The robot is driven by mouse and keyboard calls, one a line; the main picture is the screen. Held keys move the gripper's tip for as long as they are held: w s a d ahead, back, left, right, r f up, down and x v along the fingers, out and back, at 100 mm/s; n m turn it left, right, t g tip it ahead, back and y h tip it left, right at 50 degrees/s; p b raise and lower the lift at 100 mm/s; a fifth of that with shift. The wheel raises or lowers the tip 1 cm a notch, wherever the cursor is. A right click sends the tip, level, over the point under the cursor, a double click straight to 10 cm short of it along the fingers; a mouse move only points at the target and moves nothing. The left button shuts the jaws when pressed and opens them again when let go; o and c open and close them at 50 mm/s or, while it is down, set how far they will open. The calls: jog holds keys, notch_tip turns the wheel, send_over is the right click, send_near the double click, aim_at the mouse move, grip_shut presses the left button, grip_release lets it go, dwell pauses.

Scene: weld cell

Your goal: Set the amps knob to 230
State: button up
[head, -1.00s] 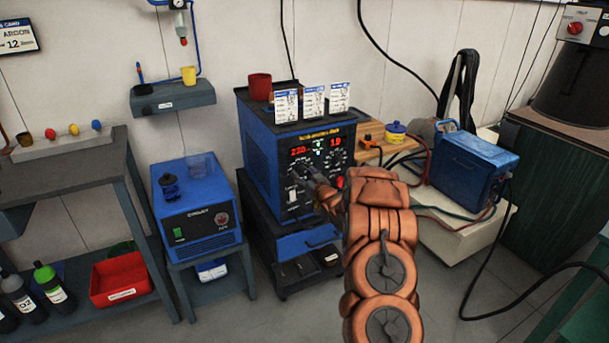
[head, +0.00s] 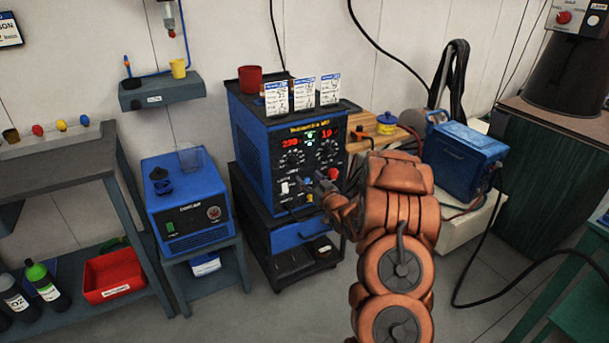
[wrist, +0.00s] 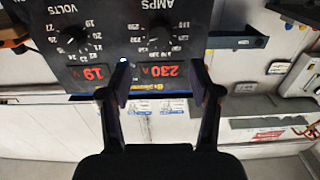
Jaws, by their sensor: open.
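The blue welder (head: 253,153) has a black front panel with two dials. The amps knob (head: 292,159) is on the left of the panel, under a red display (head: 290,142) that reads about 230. In the upside-down wrist view, the amps knob (wrist: 158,40) sits in its scale and the display (wrist: 170,71) clearly reads 230 A. My gripper (head: 316,181) is in front of the panel, below and right of the amps knob. In the wrist view my gripper (wrist: 160,80) is open and empty. Its fingers stand apart from the knob.
The volts knob (head: 326,154) is beside the amps knob, with its display at 19 in the wrist view. A white switch (head: 286,187) and a red knob (head: 333,174) sit lower on the panel. Cards and a red cup (head: 250,79) stand on top.

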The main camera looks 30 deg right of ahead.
jog(key=shift+s+a, duration=0.1)
jog(key=shift+s, duration=1.05)
jog(key=s+a+r+g, duration=0.3)
jog(key=s+a+g, duration=0.8)
jog(key=s+a, duration=0.3)
jog(key=s+a+r+g+y, duration=0.1)
jog(key=s+a+r+g, duration=0.15)
jog(key=s+a, duration=0.6)
jog(key=s+a+r+n+g, duration=0.1)
jog(key=s+a+g, duration=0.3)
jog(key=s, duration=1)
jog(key=s+a+r+g+y, duration=0.1)
jog(key=s+a+g, duration=0.2)
jog(key=s+a, duration=0.55)
notch_tip(320, 180, up, 15)
jog(key=s+d+p, duration=0.2)
jog(key=s+p, duration=0.1)
jog(key=p, duration=1)
jog(key=shift+d+f+t, duration=0.2)
jog(key=shift+t, duration=0.15)
